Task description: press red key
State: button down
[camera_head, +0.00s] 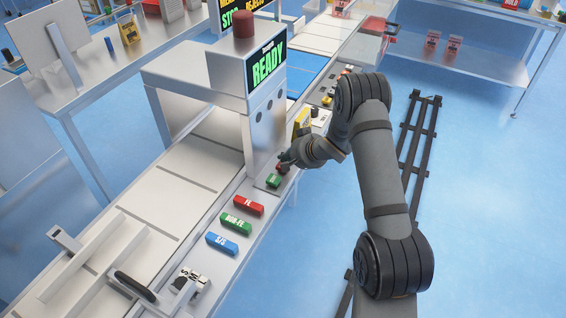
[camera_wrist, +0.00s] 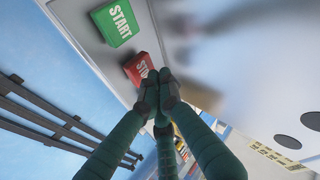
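A red key marked STOP (camera_wrist: 138,68) sits beside a green key marked START (camera_wrist: 117,24) on a pale panel. In the head view the red key (camera_head: 283,167) shows just behind the green key (camera_head: 273,181), at the foot of the READY machine. My gripper (camera_wrist: 160,92) has its fingertips drawn together with nothing seen between them. The tips overlap the lower edge and last letters of the red key in the wrist view. I cannot tell whether they touch it. In the head view my gripper (camera_head: 290,158) is right at the red key.
The READY machine (camera_head: 262,125) stands close to the left of my gripper, with a red dome on top. Red (camera_head: 248,205), green (camera_head: 236,224) and blue (camera_head: 222,243) labelled blocks lie along the ledge in front. Blue floor is open to the right, around a dark rail (camera_head: 418,145).

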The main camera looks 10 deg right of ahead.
jog(key=shift+r, duration=0.25)
notch_tip(320, 180, up, 5)
jog(key=p, duration=0.4)
jog(key=shift+p, duration=0.4)
jog(key=shift+f, duration=0.1)
dwell(1.5)
